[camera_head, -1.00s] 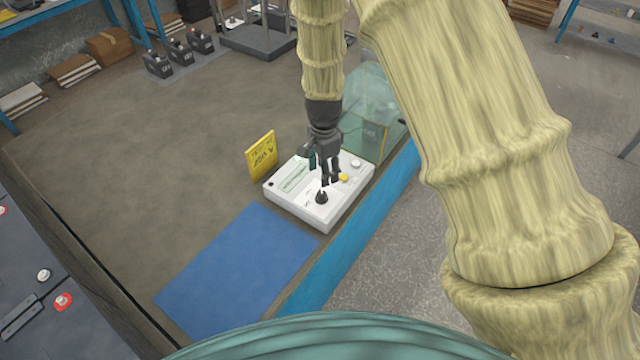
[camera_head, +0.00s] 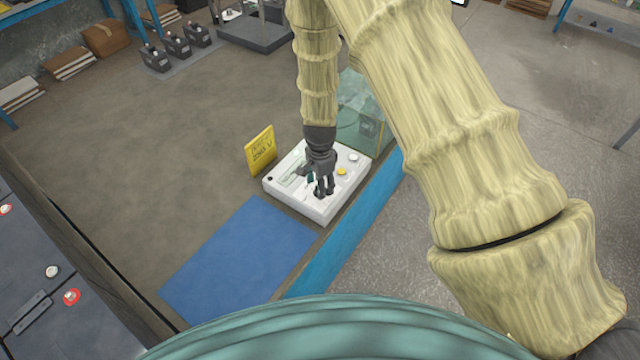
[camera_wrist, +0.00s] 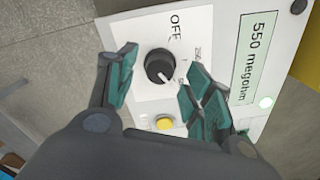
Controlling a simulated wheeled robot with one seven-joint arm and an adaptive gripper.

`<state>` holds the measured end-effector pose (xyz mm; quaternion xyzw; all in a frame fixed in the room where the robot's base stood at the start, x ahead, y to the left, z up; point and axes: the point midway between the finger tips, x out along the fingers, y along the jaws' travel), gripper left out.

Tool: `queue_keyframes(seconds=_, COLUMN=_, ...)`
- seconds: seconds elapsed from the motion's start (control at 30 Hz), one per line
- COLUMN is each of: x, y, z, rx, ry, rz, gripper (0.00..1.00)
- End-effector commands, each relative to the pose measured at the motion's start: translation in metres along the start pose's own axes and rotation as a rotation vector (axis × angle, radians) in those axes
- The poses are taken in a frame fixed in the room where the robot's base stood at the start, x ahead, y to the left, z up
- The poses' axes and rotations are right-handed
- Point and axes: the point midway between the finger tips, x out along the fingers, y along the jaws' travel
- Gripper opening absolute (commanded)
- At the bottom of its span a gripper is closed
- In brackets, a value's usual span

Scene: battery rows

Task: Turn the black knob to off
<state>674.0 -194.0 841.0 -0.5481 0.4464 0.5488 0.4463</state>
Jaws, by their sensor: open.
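The black knob (camera_wrist: 159,66) sits on the white tester box (camera_head: 290,201), with the word OFF printed beside it in the wrist view. Its white pointer mark faces down and right, away from OFF, toward smaller print partly covered by a finger. My gripper (camera_wrist: 155,88) is open, with its teal finger pads on either side of the knob and a gap to each. In the head view my gripper (camera_head: 323,192) hides the knob. The box's display (camera_wrist: 258,58) reads "550 megohm".
A yellow button (camera_wrist: 164,124) lies near the knob. A yellow sign (camera_head: 260,150) stands behind the box's left side, and a clear greenish case (camera_head: 362,105) stands behind it. A blue mat (camera_head: 235,262) lies in front. The bench's blue edge (camera_head: 345,240) runs along the right.

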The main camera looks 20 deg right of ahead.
Motion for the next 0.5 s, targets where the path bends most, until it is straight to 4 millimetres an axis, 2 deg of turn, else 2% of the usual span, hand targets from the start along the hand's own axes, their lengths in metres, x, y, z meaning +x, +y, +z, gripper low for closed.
queue_keyframes(seconds=0.2, x=0.012, y=0.0, z=0.0, rx=0.0, ry=0.0, rz=0.0, gripper=0.51)
queue_keyframes(seconds=0.5, x=0.015, y=0.0, z=0.0, rx=-0.001, ry=0.0, rz=-0.001, gripper=0.51)
